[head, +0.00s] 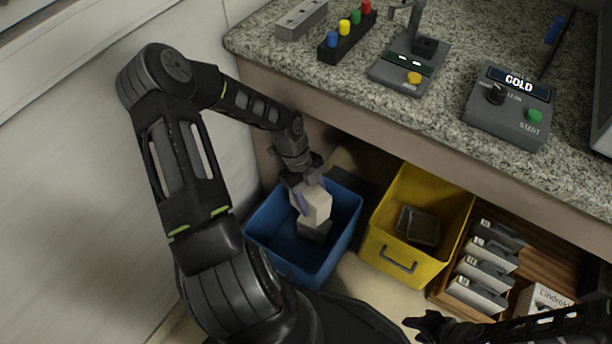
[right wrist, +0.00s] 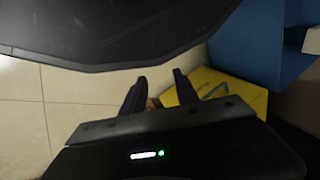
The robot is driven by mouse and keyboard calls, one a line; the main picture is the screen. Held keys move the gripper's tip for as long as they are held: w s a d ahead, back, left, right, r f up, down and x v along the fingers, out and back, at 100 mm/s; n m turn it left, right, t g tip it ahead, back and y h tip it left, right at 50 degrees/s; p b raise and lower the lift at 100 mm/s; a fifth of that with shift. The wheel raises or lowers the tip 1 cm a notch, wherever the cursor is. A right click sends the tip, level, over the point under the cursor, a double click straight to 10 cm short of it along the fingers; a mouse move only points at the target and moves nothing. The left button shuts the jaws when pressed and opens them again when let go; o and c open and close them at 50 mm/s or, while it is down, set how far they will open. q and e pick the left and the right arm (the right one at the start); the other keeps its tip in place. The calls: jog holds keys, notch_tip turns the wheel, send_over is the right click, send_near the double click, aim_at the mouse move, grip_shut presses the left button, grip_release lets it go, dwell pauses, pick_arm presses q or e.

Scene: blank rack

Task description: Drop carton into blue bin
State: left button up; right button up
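A cream carton (head: 314,206) is in the head view, over the open top of the blue bin (head: 334,262). My left gripper (head: 306,194) reaches down to it, with a purple-padded finger against its side; it looks gripped, though the far finger is hidden. A grey block-like shape (head: 315,231) shows just under the carton; I cannot tell whether they touch. My right gripper (head: 424,325) is low at the bottom of the head view. In the right wrist view, its fingers (right wrist: 160,92) are apart. The blue bin (right wrist: 262,42) also shows there at upper right.
A yellow bin (head: 393,250) with a dark tray (head: 418,227) inside stands right of the blue bin. A wooden rack (head: 532,262) with several boxes is farther right. The granite counter (head: 340,80) overhangs the bins. Pale floor (head: 362,288) shows between them.

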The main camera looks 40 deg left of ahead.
dwell(0.4)
pick_arm(q)
notch_tip(320, 180, down, 6)
jog(key=b, duration=0.6)
jog(key=o, duration=1.4)
jog(key=shift+r, duration=0.15)
